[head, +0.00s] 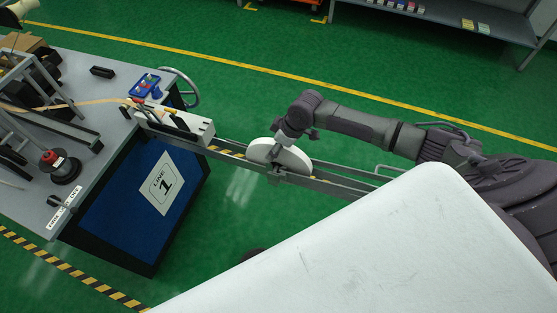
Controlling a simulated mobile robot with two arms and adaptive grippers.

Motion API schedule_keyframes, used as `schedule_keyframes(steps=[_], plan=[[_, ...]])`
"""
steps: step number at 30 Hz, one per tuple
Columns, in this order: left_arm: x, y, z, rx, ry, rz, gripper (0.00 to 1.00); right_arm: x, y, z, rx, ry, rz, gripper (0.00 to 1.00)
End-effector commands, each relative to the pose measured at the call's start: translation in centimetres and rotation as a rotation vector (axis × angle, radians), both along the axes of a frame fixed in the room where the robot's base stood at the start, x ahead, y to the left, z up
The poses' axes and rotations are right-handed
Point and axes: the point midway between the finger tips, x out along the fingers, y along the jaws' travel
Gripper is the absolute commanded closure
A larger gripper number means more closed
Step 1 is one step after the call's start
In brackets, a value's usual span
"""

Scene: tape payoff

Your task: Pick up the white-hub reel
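A white disc (293,157), which looks like the reel, stands on edge in a grey rail frame that runs right from the blue-fronted machine. Its hub colour cannot be told from here. My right gripper (282,137) comes in from the right and reaches down at the top of the disc, very near or touching it. Its fingertips are small and partly merged with the disc and a grey bracket, so I cannot tell whether they are closed on it. My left gripper is not in view.
The machine's grey top (106,123) at left carries a blue button box (145,86), a red-and-black knob (58,163) and a tape path. A shelf (440,15) stands at the back. Green floor is open behind my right arm. A white surface, possibly mine, fills the lower right.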

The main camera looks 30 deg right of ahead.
Motion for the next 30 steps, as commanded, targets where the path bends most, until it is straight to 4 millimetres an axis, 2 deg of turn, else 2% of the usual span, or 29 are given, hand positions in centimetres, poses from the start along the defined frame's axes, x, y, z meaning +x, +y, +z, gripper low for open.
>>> schedule_keyframes(steps=[6,17,30], plan=[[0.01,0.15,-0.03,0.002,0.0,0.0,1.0,0.03,-0.04,-0.08,-0.001,-0.001,0.0,0.41],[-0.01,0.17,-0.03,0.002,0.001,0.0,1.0,0.02,-0.05,-0.05,-0.001,-0.001,0.0,1.0],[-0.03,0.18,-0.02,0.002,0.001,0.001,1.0,0.14,-0.02,0.12,0.001,-0.003,-0.001,1.0]])
